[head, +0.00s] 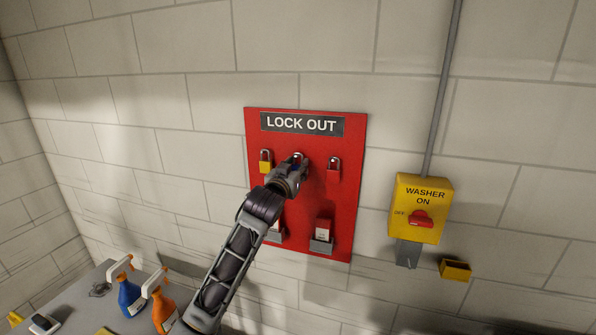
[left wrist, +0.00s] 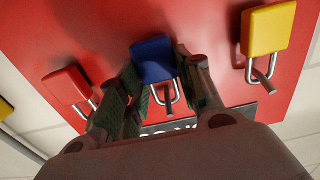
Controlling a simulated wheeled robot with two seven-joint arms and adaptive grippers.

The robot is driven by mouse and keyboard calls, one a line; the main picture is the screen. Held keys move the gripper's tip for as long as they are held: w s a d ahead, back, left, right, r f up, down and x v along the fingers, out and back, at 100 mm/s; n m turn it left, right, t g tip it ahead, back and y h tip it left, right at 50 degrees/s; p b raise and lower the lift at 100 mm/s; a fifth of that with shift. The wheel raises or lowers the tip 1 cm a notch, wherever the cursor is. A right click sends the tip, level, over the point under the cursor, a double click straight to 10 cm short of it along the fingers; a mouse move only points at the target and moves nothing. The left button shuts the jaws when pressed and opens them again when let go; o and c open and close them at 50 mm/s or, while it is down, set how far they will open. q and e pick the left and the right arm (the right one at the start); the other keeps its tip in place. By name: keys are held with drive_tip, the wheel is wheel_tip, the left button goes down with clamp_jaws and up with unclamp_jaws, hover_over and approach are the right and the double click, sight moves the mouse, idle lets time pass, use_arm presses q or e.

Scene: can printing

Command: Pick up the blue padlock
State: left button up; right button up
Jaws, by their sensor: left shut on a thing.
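The blue padlock (left wrist: 153,60) hangs on the red lockout board (head: 340,215), between a yellow padlock (head: 265,161) and a red padlock (head: 334,170). In the head view my left gripper (head: 298,165) covers most of the blue padlock. In the left wrist view the fingers of my left gripper (left wrist: 155,85) stand on both sides of the blue padlock and are shut on it. Its silver shackle shows on a dark peg. The yellow padlock (left wrist: 268,30) and the red padlock (left wrist: 68,86) hang to either side, apart from the fingers. My right gripper is not in view.
A yellow washer switch box (head: 420,205) with a red knob is on the wall to the right of the board. Card holders (head: 321,245) sit low on the board. A table at lower left holds a blue bottle (head: 130,297) and an orange bottle (head: 164,312).

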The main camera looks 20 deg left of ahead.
use_arm(q)
drive_tip(key=shift+r, duration=0.25)
drive_tip(key=shift+r+b, duration=0.4)
drive_tip(key=shift+r, duration=0.2)
drive_tip(key=shift+s+f, duration=0.15)
drive_tip(key=shift+s, duration=0.5)
drive_tip(key=s+b, duration=0.4)
drive_tip(key=s, duration=1.2)
drive_tip(key=shift+s+a, duration=0.3)
drive_tip(key=shift+s, duration=0.1)
drive_tip(key=shift+r, duration=0.3)
